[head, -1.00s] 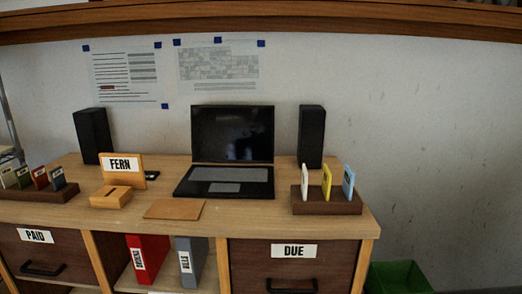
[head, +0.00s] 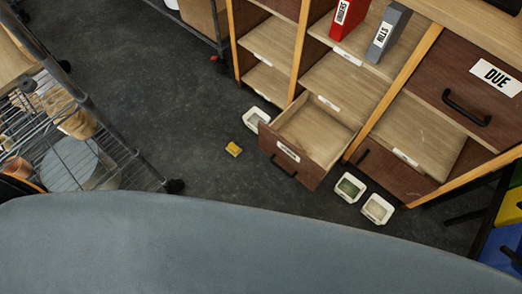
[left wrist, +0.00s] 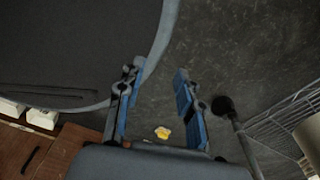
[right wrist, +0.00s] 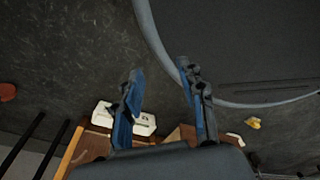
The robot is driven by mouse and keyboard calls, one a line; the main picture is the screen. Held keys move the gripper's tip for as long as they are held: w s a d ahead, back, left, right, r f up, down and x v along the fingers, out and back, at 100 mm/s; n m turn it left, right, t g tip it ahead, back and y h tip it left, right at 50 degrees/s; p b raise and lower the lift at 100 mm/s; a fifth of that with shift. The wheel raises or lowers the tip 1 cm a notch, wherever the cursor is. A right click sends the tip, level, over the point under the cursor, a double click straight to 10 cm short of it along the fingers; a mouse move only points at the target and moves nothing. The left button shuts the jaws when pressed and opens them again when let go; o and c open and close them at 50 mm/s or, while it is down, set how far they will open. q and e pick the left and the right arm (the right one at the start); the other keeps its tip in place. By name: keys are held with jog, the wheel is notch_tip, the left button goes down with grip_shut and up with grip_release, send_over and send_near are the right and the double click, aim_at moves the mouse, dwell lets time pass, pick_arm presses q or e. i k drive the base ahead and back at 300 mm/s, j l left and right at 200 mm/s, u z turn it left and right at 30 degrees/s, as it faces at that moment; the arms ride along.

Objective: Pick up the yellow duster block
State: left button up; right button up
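The yellow duster block (head: 234,149) is a small yellow piece lying on the dark floor in the head view, left of an open drawer. In the left wrist view the block (left wrist: 162,133) shows low between the fingers of my left gripper (left wrist: 157,85), which is open and empty, held well above the floor. In the right wrist view a yellow piece (right wrist: 253,122) lies on the floor at the right, outside the fingers of my right gripper (right wrist: 160,75), which is open and empty. Neither gripper shows in the head view.
An open drawer (head: 311,133) juts from the desk unit beside the block. White trays (head: 349,188) stand on the floor near it. A wire-shelf cart (head: 100,150) stands at the left. The floor around the block is clear. My grey base fills the front.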

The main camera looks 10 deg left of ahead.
aim_at(233, 149)
jog(key=u, duration=0.75)
